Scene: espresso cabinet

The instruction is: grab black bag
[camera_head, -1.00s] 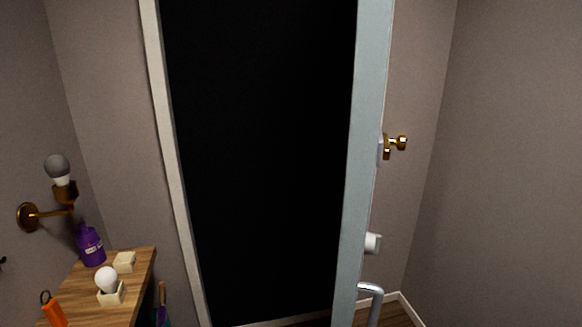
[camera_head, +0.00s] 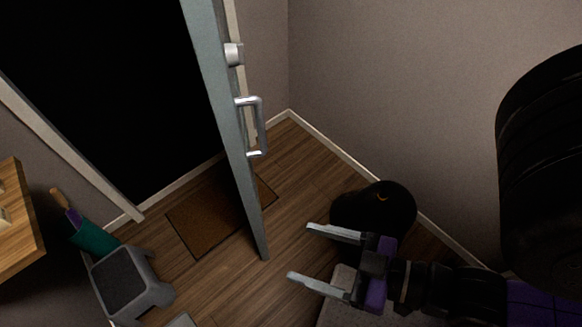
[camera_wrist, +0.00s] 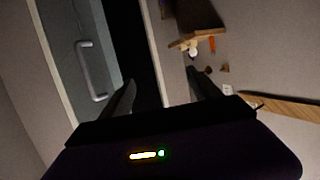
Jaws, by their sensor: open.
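A black bag (camera_head: 391,203), dark and rounded, sits on the wooden floor in the right part of the head view, close to the wall. A small orange-gold spot shows near its top. My gripper (camera_head: 313,252) is open and empty, with its two pale fingers pointing left. In the picture it lies in front of and to the left of the bag, covering part of its lower side. In the wrist view my gripper (camera_wrist: 160,92) faces the door and wooden shelf, and the bag is not in that view.
An open grey door (camera_head: 229,150) with a metal handle (camera_head: 262,128) stands left of the bag. A brown mat (camera_head: 200,222) lies by the dark doorway. A grey stool (camera_head: 126,283), a green umbrella (camera_head: 92,238) and a wooden shelf (camera_head: 22,240) are at left. Some floor is clear between door and bag.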

